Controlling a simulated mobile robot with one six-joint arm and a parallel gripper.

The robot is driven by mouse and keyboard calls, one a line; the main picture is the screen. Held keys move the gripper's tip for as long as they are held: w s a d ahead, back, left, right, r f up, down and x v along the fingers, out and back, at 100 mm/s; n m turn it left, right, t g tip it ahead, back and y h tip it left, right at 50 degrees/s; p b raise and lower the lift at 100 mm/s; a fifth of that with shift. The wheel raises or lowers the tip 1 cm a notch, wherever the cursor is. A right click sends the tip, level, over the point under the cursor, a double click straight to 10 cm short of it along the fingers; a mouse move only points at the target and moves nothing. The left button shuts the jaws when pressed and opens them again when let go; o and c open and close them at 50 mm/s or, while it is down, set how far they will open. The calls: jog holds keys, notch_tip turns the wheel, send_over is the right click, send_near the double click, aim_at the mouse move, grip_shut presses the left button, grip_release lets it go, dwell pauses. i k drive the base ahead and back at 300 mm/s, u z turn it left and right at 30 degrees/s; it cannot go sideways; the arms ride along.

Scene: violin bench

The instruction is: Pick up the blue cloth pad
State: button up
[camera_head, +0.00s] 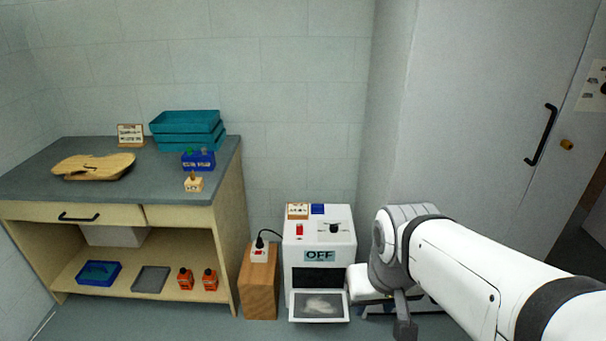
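A small flat blue square (318,209), which looks like the blue cloth pad, lies on top of the white machine (344,240) with the "OFF" label, at its back edge. It is beside a small wood-framed sign (298,210). My gripper (404,329) points down at the lower right of the machine, well below and to the right of the blue square and apart from it. Only a dark part of the gripper shows, partly cut by the frame's lower edge. Its fingers are not clear, so I cannot tell whether it is open.
The machine's top also has a red switch (299,230) and a black knob (334,228). Its front flap (319,306) hangs open. A wooden block (259,291) with a plugged-in socket stands at its left. The bench (150,193) holds a violin plate (95,166) and teal trays (187,130).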

aim_at(316, 208)
jog(key=u, duration=1.9)
jog(key=i, duration=1.8)
jog(key=z, duration=2.9)
jog(key=i, duration=1)
jog(key=u, duration=0.1)
